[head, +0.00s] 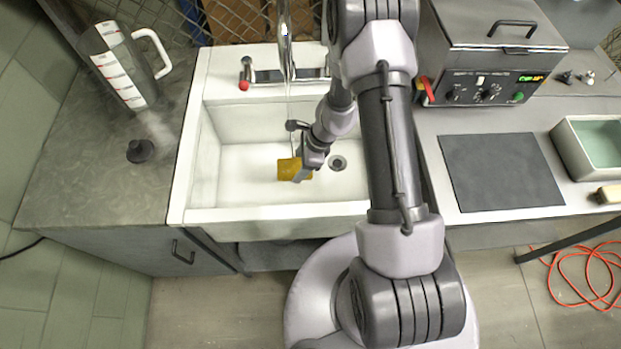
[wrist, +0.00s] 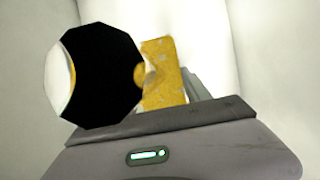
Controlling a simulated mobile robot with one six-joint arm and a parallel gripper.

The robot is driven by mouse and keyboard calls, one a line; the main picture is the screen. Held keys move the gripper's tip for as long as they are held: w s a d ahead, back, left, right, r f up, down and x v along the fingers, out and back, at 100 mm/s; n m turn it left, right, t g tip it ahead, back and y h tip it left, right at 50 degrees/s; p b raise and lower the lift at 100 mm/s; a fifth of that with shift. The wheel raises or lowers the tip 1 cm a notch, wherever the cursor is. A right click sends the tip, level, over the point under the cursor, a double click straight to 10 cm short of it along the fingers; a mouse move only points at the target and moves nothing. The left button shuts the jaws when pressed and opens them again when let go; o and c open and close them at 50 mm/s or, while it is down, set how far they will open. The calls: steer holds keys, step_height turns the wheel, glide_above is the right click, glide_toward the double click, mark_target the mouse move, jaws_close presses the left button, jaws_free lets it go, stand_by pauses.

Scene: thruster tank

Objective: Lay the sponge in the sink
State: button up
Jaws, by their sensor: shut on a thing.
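The yellow sponge (head: 288,169) is in my gripper (head: 303,174), within the white sink (head: 232,190) as seen from above in the head view. My gripper is shut on the sponge. I cannot tell whether the sponge touches the sink floor. In the wrist view the sponge (wrist: 164,72) stands out beyond the gripper body, against the pale sink walls. A black round shape covers part of the wrist view and hides some of the sponge's left side.
A faucet (head: 287,50) stands at the back of the sink, and a drain (head: 338,163) shows right of the gripper. A clear measuring jug (head: 122,65) and a black stopper (head: 140,150) stand on the left counter. A grey ultrasonic-type machine (head: 490,60) and dark mat (head: 500,172) are right.

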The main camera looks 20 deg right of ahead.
step_height(320, 180, down, 8)
steer(key=b, duration=0.3)
steer(key=o, duration=1.4)
steer(key=shift+r, duration=0.1)
steer(key=p+v, duration=0.6)
steer(key=v, duration=0.6)
steer(key=shift+r, duration=0.2)
